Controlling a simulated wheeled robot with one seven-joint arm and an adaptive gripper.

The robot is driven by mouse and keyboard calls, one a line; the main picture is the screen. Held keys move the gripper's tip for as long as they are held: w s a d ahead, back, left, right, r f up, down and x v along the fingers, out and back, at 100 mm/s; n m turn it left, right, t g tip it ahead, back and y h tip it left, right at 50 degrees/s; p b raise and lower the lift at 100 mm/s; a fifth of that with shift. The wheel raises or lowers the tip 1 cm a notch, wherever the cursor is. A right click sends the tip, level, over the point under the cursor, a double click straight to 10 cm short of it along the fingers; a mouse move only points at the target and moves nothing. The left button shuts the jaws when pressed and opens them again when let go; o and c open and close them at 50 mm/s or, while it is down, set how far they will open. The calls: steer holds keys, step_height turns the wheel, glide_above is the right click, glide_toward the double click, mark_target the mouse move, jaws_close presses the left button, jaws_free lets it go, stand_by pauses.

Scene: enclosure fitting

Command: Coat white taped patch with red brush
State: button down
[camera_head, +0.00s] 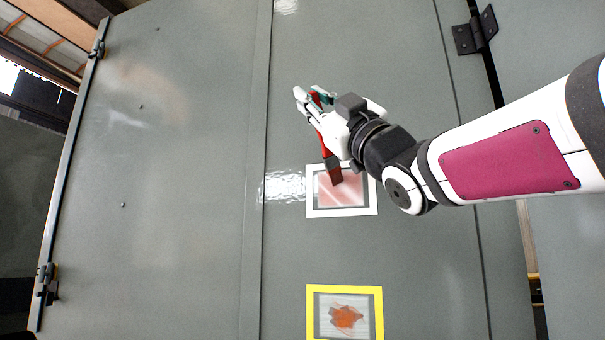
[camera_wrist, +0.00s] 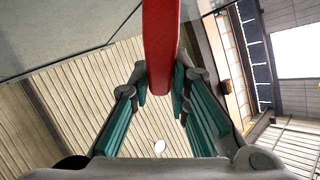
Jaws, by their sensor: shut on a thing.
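The white taped patch (camera_head: 312,208) is a white square frame on the grey panel in the head view, with a pinkish-red, glossy inside. The red brush (camera_head: 323,143) is held in my gripper (camera_head: 313,97), its dark red head low over the upper part of the patch; I cannot tell whether it touches. In the wrist view the red brush (camera_wrist: 160,45) runs up from between the teal fingers of my gripper (camera_wrist: 161,92), which are shut on it. My arm comes in from the right and hides none of the frame's left and lower sides.
A yellow taped square (camera_head: 345,289) with an orange-brown blotch inside lies below the white one. The grey panel (camera_head: 190,180) has a vertical seam left of both squares. Hinges (camera_head: 475,32) sit at the upper right and along the left edge.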

steer(key=a+b, duration=0.1)
steer(key=w+a+b, duration=0.1)
steer(key=a+b, duration=0.2)
steer(key=shift+w, duration=0.3)
stand_by(2.2)
steer(key=s+a+b, duration=0.2)
steer(key=s+b, duration=0.1)
steer(key=s, duration=0.2)
steer(key=shift+s, duration=0.45)
stand_by(0.3)
steer(key=s, duration=0.1)
steer(key=s+a+b, duration=0.1)
steer(key=shift+s, duration=0.4)
stand_by(0.4)
